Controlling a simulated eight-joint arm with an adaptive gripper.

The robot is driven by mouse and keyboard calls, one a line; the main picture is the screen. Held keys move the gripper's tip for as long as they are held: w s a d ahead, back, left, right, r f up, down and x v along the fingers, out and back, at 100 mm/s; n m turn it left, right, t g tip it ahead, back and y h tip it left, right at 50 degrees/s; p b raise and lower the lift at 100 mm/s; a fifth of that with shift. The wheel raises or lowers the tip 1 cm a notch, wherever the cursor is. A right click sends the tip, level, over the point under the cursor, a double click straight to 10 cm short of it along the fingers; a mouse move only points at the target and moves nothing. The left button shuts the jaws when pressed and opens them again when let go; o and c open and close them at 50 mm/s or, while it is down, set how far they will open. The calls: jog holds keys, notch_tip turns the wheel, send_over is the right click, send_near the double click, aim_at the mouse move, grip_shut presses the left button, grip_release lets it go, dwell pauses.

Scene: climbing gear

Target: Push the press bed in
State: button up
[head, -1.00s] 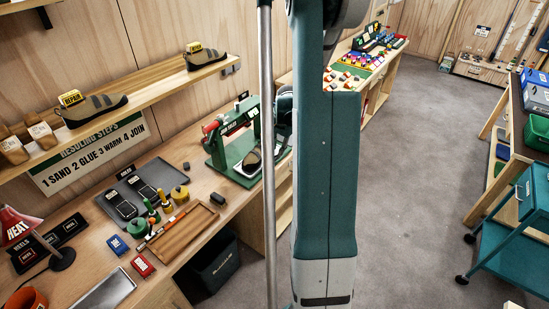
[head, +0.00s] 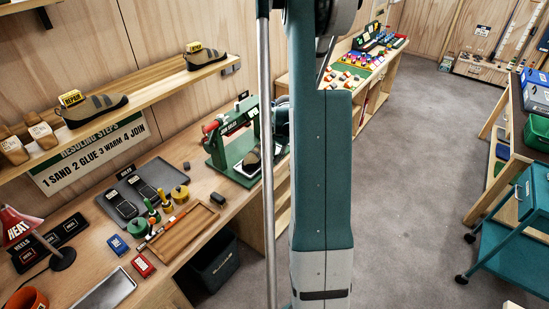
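The green press (head: 226,139) stands on the workbench, left of my arm. Its bed (head: 246,174) sticks out at the front of the press, with a dark, pale-edged item (head: 252,160) resting on it. The right side of the press is partly hidden behind a grey pole and my arm. My teal arm stands upright across the middle of the view. My gripper does not show clearly; its fingers are out of sight, so I cannot see whether it touches the bed.
The workbench holds a grey tray (head: 171,173), a wooden tray (head: 209,210) and a red lamp (head: 20,222). A shelf with shoes (head: 93,106) hangs above. A dark bin (head: 213,268) stands below. A teal cart (head: 509,236) is at right. The grey floor between is clear.

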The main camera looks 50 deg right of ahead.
aim_at(261, 147)
grip_shut()
jog(key=w+b, duration=0.2)
jog(key=w, duration=0.6)
jog(key=shift+w+b, duration=0.15)
jog(key=shift+b, duration=0.15)
jog(key=shift+o, duration=1)
grip_release()
jog(key=shift+r, duration=0.1)
notch_tip(261, 147, up, 12)
jog(key=s, duration=0.2)
jog(key=shift+s, duration=0.1)
